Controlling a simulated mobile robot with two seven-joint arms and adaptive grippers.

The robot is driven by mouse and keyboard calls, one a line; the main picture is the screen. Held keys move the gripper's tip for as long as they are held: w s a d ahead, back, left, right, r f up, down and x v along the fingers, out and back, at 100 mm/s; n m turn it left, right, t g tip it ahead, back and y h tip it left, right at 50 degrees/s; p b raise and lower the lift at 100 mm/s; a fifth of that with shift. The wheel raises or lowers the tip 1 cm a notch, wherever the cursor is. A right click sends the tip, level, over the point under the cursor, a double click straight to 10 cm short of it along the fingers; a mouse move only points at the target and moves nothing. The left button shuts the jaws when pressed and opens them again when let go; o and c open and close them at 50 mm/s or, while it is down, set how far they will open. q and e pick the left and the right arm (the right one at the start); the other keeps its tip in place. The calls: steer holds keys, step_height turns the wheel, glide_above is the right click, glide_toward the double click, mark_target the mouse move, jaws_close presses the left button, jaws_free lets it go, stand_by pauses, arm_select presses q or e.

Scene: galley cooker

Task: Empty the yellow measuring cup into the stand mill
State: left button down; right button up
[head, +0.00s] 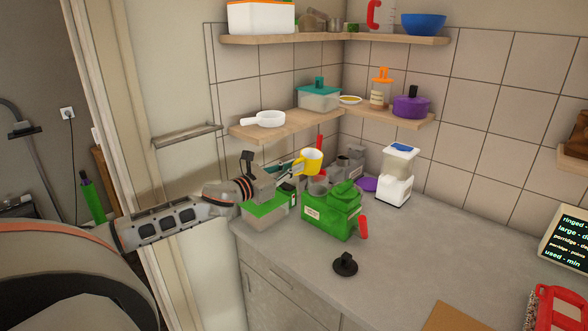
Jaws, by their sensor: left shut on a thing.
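The yellow measuring cup (312,162) is held above the counter, roughly upright; its contents do not show. My left gripper (291,168) reaches in from the left and is shut on the cup's handle side. A green machine (333,212) with a red handle stands on the counter below and slightly right of the cup. A grey machine (350,163) stands behind it, partly hidden, and a white machine (396,178) with a blue top stands to the right. I cannot tell for sure which is the stand mill. My right gripper is not in view.
A green-lidded container (263,211) stands under my left gripper. A black knobbed lid (345,264) lies on the counter's front part. A shelf (275,130) with a white pan (268,119) is above and behind.

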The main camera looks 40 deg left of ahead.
arm_select(q)
steer(key=shift+a+r+m, duration=0.1)
steer(key=shift+r+m, duration=0.25)
steer(key=shift+m, duration=0.75)
steer(key=shift+w, duration=0.1)
steer(key=shift+r+m+b, duration=0.15)
steer(key=shift+m+b, duration=0.2)
steer(key=shift+m, duration=0.85)
steer(key=shift+m, duration=1.2)
steer(key=shift+m, duration=0.8)
